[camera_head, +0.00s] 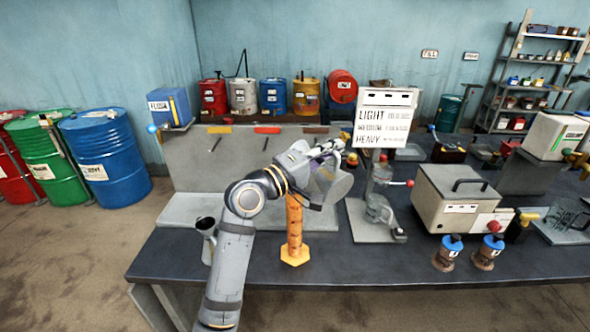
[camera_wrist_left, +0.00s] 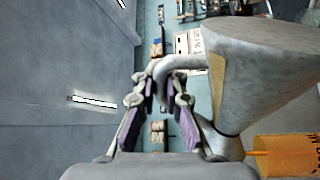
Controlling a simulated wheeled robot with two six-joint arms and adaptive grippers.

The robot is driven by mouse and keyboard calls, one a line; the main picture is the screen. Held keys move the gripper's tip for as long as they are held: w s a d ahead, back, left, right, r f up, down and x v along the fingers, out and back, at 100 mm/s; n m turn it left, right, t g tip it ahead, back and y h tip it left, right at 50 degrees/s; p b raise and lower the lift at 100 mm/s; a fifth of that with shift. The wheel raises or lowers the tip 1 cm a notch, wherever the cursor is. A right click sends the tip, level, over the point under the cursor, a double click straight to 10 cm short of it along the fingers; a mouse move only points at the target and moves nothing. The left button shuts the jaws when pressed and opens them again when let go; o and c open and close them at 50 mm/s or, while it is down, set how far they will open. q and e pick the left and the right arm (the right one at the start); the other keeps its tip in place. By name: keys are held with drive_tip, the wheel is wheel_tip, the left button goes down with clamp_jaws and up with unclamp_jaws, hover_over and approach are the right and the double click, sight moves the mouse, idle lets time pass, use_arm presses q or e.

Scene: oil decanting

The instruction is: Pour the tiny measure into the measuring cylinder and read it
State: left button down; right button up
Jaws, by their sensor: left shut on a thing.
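My left gripper (camera_head: 328,150) is shut on the curved handle of a grey metal measure (camera_head: 335,188). The measure also fills the right of the left wrist view (camera_wrist_left: 275,75), with its handle between the purple-padded fingers (camera_wrist_left: 160,105). It appears tilted, and its inside is hidden. The orange measuring cylinder (camera_head: 295,228) stands upright on its hexagonal foot on the bench, just below the gripper and measure. It shows at the lower right of the wrist view (camera_wrist_left: 290,155). Its top is hidden, and no level can be read. My right gripper is not in view.
Another grey vessel (camera_head: 206,232) stands left of my forearm. A grey stand (camera_head: 382,205) and a beige box (camera_head: 455,200) are to the right, with two blue-topped jars (camera_head: 452,250) in front. A LIGHT/MEDIUM/HEAVY sign (camera_head: 385,118) stands behind. The front bench strip is mostly clear.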

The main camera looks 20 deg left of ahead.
sight(340, 180)
use_arm(q)
drive_tip(key=shift+w+a+r+n+t+y+p, duration=0.1)
drive_tip(key=shift+w+a+r+n+p, duration=0.25)
drive_tip(key=shift+p, duration=0.5)
drive_tip(key=shift+w+a+r+n+t+y+p, duration=0.1)
drive_tip(key=shift+a+r+n+p, duration=0.15)
drive_tip(key=shift+r+n+p, duration=0.5)
drive_tip(key=shift+w+a+r+n+t+y+p, duration=0.1)
drive_tip(key=shift+w+a+r+n+p, duration=0.2)
drive_tip(key=shift+p, duration=0.65)
idle(2.9)
drive_tip(key=shift+s+f, duration=0.1)
drive_tip(key=shift+f, duration=0.1)
